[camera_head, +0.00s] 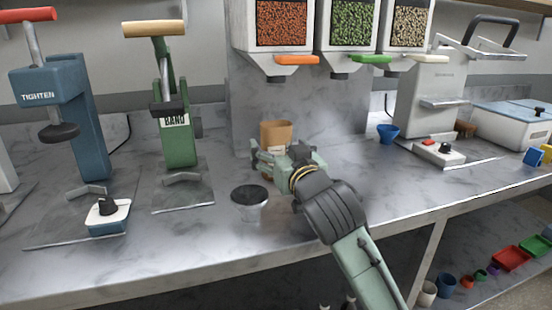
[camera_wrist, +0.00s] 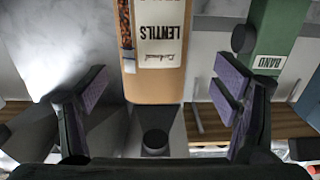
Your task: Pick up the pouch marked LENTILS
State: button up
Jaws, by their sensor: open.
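The kraft pouch marked LENTILS (camera_wrist: 158,82) is tan with a white label and a clear strip of orange contents at its left. In the wrist view it shows upside down, between my two open fingers, with a gap on each side. In the head view the pouch (camera_head: 276,134) stands on the counter below the dispensers, its lower part hidden by my gripper (camera_head: 272,160). My gripper (camera_wrist: 166,98) is open, with purple pads, and holds nothing.
Three dispensers (camera_head: 330,25) hang above the pouch. A green BAND press (camera_head: 176,130) and a blue TIGHTEN press (camera_head: 65,105) stand at left. A metal cup with a dark top (camera_head: 249,200) stands close to my wrist. A blue cup (camera_head: 387,133) and a white machine (camera_head: 430,95) are at right.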

aim_at(280, 141)
jog(key=w, duration=0.1)
jog(key=w+p, duration=0.1)
jog(key=w, duration=0.1)
jog(key=shift+w+a+r, duration=0.25)
jog(key=shift+w+r, duration=0.15)
jog(key=shift+w+a+f, duration=0.1)
jog(key=shift+w+a, duration=0.05)
jog(key=shift+w, duration=0.35)
jog(key=shift+c, duration=0.4)
jog(key=c, duration=1.8)
grip_shut()
